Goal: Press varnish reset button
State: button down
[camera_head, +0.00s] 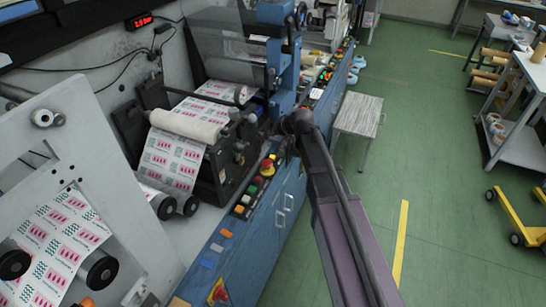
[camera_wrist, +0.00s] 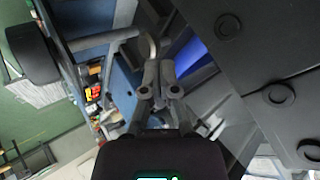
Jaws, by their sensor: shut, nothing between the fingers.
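My gripper (camera_wrist: 160,76) is shut and empty in the wrist view, its fingertips close together in front of dark machine parts and a blue surface. In the head view my arm reaches up to the blue rewinder frame, and I cannot make out the fingers there. A row of coloured buttons (camera_head: 248,197) lies along the near blue console, with a red mushroom knob (camera_head: 268,165) at its far end. More red and green controls (camera_head: 326,76) sit on the farther console. No label is readable, so I cannot tell which is the varnish reset button.
The printed web (camera_head: 172,160) runs over rollers left of the console. A blue upright (camera_head: 279,65) stands close to my arm's end. A small grey table (camera_head: 358,116) stands on the right.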

aim_at(270, 155)
jog(key=shift+f, duration=0.15)
notch_tip(270, 155, down, 8)
jog(key=b, duration=0.8)
jog(key=shift+f+b, duration=0.2)
jog(key=shift+b, duration=0.15)
jog(key=shift+f, duration=0.1)
jog(key=shift+f+b, duration=0.95)
jog(key=shift+b, duration=0.05)
dwell(2.4)
jog(key=shift+r, duration=0.15)
jog(key=shift+r+p, duration=0.85)
jog(key=shift+p, duration=0.1)
jog(key=shift+r+p, duration=2.5)
jog(key=shift+p, duration=0.05)
